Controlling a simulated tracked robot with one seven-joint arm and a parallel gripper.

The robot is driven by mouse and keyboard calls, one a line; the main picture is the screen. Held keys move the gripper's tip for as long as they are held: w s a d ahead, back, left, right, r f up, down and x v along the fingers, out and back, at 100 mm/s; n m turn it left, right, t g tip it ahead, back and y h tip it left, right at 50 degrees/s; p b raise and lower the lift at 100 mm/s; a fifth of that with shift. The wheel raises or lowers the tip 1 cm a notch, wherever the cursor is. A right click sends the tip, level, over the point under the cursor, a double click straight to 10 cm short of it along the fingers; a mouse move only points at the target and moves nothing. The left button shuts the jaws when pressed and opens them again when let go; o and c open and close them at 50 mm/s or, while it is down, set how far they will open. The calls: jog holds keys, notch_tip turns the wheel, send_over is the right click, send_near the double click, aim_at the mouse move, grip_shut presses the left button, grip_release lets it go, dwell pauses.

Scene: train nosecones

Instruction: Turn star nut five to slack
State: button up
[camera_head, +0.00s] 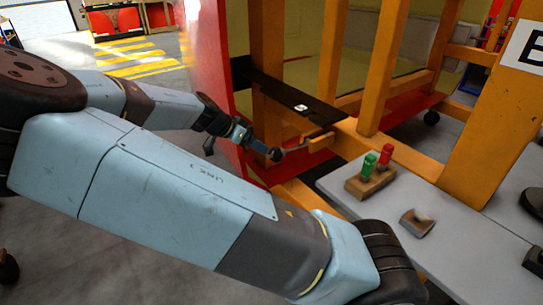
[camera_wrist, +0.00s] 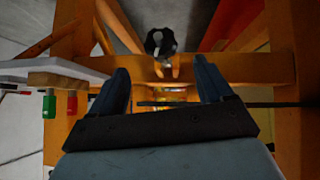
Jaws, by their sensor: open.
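A dark, lobed star nut (camera_wrist: 161,42) shows in the wrist view, just beyond and between my fingertips. In the head view the same dark knob (camera_head: 275,154) appears at the end of a thin rod that runs to an orange block on the frame. No number is readable on it. My gripper (camera_wrist: 162,74) is open, with one finger on each side of the view and nothing between them. In the head view my gripper (camera_head: 257,146) is small and close to the knob; I cannot tell whether it touches.
An orange frame (camera_head: 352,75) and a red panel (camera_head: 205,60) stand close around my gripper. A grey table (camera_head: 455,225) at right holds a wooden block with green (camera_head: 369,163) and red (camera_head: 386,154) pieces. A small brown-and-grey item (camera_head: 416,222) lies nearby.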

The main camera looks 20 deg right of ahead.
aim_at(272, 154)
jog(key=x, duration=1)
jog(key=shift+d+f, duration=0.15)
jog(key=shift+c, duration=0.2)
